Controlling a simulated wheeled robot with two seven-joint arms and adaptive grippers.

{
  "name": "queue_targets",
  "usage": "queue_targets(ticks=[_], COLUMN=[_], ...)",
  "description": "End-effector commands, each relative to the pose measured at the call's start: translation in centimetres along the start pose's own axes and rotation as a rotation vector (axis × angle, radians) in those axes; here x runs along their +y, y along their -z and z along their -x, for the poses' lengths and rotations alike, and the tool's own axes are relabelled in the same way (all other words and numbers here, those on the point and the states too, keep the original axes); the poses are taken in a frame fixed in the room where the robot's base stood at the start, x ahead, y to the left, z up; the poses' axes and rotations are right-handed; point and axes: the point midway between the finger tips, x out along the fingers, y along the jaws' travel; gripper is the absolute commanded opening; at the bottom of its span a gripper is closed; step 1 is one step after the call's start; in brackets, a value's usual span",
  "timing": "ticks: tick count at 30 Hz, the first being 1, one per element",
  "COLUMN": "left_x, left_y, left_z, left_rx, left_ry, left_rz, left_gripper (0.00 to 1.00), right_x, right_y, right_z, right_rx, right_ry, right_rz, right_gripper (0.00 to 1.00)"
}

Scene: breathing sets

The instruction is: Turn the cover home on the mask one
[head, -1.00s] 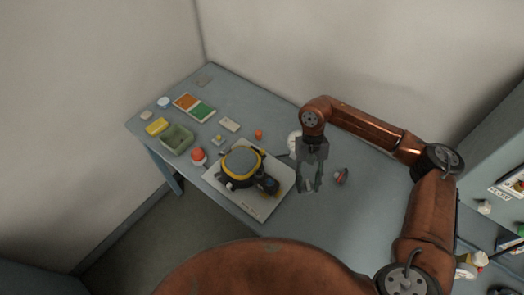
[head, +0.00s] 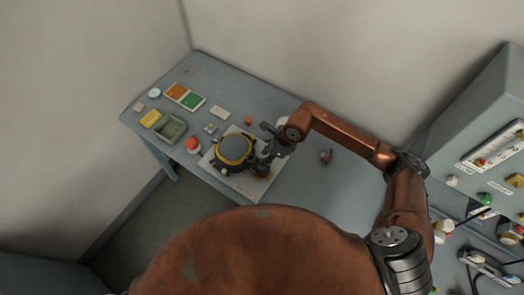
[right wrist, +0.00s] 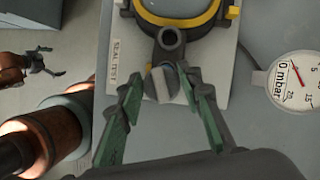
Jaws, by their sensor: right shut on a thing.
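The mask (head: 233,150), grey with a yellow rim, lies on a pale plate (head: 244,188) on the bench. In the right wrist view the mask (right wrist: 180,8) is at the top, with a dark round port pointing toward my gripper. My right gripper (head: 264,160) is at the mask's port side. In the wrist view its green-padded fingers (right wrist: 165,100) are shut on the small grey-and-white cover (right wrist: 164,84), just below the port. Whether the cover touches the port I cannot tell. My left gripper (right wrist: 48,62) shows small at the left of the wrist view; its jaw state is unclear.
A white pressure gauge (right wrist: 295,80) stands right of the plate. A red-topped thing (head: 192,145), a green tray (head: 171,129) and a yellow block (head: 151,118) lie left. A small dark-and-red thing (head: 326,156) lies right.

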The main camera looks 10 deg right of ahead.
Motion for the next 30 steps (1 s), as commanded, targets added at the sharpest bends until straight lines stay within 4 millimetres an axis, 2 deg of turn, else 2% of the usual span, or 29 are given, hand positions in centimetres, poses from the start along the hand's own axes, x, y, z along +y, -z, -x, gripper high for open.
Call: queue_targets(ticks=[1,4,10,17,30], left_x=[0.0,-0.1,0.1,0.3,0.3], left_y=[0.7,1.1,0.2,-1.0,-0.6], left_z=[0.6,1.0,1.3,1.1,-0.1], left_rx=[0.009,0.013,0.001,-0.014,-0.008], left_ry=[0.0,0.0,-0.001,-0.003,-0.003], left_rz=[-0.001,-0.002,0.0,0.003,0.001], left_gripper=[1.0,1.0,1.0,1.0,1.0], right_x=[0.0,-0.1,-0.4,-0.5,-0.4], right_y=[-0.6,-1.2,-1.8,-1.6,-0.4], right_z=[0.3,0.2,0.2,-0.3,-3.0], right_rx=[-0.002,0.0,0.002,0.003,0.004], right_ry=[0.024,0.066,0.113,0.118,0.117], right_rz=[-0.057,-0.162,-0.276,-0.292,-0.291], right_gripper=[0.2,0.2,0.2,0.2,0.2])
